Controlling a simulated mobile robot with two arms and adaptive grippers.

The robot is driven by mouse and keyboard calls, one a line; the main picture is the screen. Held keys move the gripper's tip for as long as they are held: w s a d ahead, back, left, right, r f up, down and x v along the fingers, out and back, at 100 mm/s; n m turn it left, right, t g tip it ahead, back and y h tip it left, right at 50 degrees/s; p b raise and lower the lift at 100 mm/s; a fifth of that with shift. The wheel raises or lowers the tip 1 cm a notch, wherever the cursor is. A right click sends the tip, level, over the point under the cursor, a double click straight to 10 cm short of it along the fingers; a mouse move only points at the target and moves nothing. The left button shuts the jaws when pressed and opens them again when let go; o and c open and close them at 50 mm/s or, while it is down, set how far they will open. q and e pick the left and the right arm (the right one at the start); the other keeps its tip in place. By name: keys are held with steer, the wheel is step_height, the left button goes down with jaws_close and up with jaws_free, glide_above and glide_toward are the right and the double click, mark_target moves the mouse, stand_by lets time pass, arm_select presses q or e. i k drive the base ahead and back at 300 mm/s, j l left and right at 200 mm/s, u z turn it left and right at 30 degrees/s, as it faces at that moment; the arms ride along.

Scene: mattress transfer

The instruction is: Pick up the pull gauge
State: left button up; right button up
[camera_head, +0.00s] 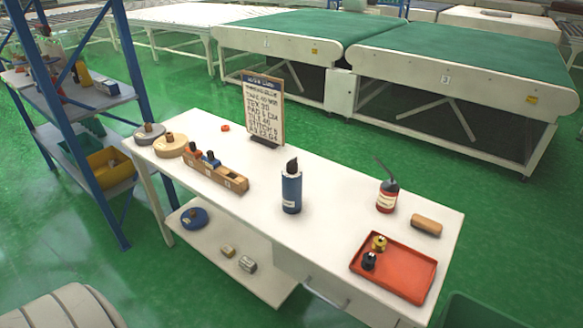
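I cannot tell for certain which thing is the pull gauge. A blue cylinder with a black top and a pale label (291,190) stands upright near the middle of the white workbench (335,222). A wooden rack (216,174) to its left holds small dark and blue pieces. A red tray (415,272) at the right end holds a brass-coloured piece (379,243) and a black piece (369,261). Neither of my grippers is in view.
A lettered board (263,110) stands at the bench's back edge. A red spouted bottle (387,195) and a brown block (427,225) are near the tray. Round discs (171,146) lie at the left end. A blue-post shelf (95,100) stands left; green-topped conveyors (460,65) stand behind.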

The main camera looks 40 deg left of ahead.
mark_target(292, 185)
steer(key=i+j, duration=0.1)
steer(key=j, duration=0.35)
steer(key=i+j, duration=0.1)
steer(key=j, duration=0.3)
steer(key=i+j, duration=0.1)
steer(key=j, duration=0.35)
steer(key=i+j, duration=0.1)
steer(key=j, duration=0.35)
steer(key=i+j, duration=0.1)
steer(key=j, duration=0.3)
steer(key=k+l, duration=0.1)
steer(key=k, duration=0.3)
steer(key=i+j, duration=0.25)
steer(key=i, duration=0.2)
steer(key=l+z, duration=0.05)
